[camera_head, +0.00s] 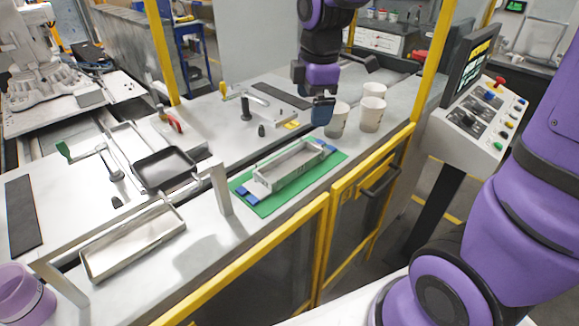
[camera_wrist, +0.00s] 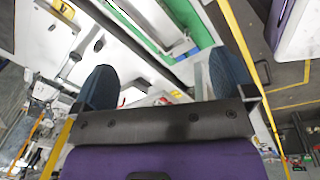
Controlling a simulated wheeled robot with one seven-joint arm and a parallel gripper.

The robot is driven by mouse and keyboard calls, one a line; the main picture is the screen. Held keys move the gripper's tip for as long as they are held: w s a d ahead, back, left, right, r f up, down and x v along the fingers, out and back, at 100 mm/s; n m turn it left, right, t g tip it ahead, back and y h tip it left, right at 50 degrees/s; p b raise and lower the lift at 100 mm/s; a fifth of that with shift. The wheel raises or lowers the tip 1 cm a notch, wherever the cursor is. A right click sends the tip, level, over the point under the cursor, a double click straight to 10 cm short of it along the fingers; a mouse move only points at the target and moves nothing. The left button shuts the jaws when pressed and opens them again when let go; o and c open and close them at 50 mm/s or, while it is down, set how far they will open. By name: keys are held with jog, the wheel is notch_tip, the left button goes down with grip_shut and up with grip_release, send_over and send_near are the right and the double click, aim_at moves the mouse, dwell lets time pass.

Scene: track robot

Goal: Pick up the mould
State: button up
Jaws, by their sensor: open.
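A long, pale metal mould (camera_head: 290,168) with raised walls lies on a green mat (camera_head: 268,208) near the front edge of the worktop. Blue pieces show at both ends of it. It also shows at the top of the wrist view (camera_wrist: 155,18), partly cut off by the frame. My gripper (camera_head: 322,112) hangs beyond the mould's far right end, beside the paper cups. In the wrist view its two blue fingers (camera_wrist: 163,82) are wide apart, with nothing held between them. A similar long metal trough (camera_head: 133,240) lies at the front left.
Several white paper cups (camera_head: 372,114) stand right of my gripper. A dark square tray (camera_head: 164,168) lies left of the mat, and a white upright bracket (camera_head: 221,187) stands at the mat's left end. A yellow-framed guard (camera_head: 325,235) runs along the front. A control panel (camera_head: 482,120) stands at right.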

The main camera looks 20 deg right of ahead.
aim_at(291, 166)
jog(key=shift+w+a+f+n+g, duration=0.35)
jog(key=shift+w+f+n, duration=0.7)
jog(key=shift+f, duration=2.1)
jog(key=shift+w+a+f+n+g, duration=0.1)
jog(key=shift+w+a+f+n, duration=0.6)
jog(key=shift+f, duration=2.45)
jog(key=shift+w+a+f+n+g, duration=0.2)
jog(key=shift+w+f+n, duration=1.1)
jog(key=shift+f, duration=1.85)
jog(key=shift+s, duration=0.1)
jog(key=shift+r, duration=0.1)
jog(key=c, duration=1.4)
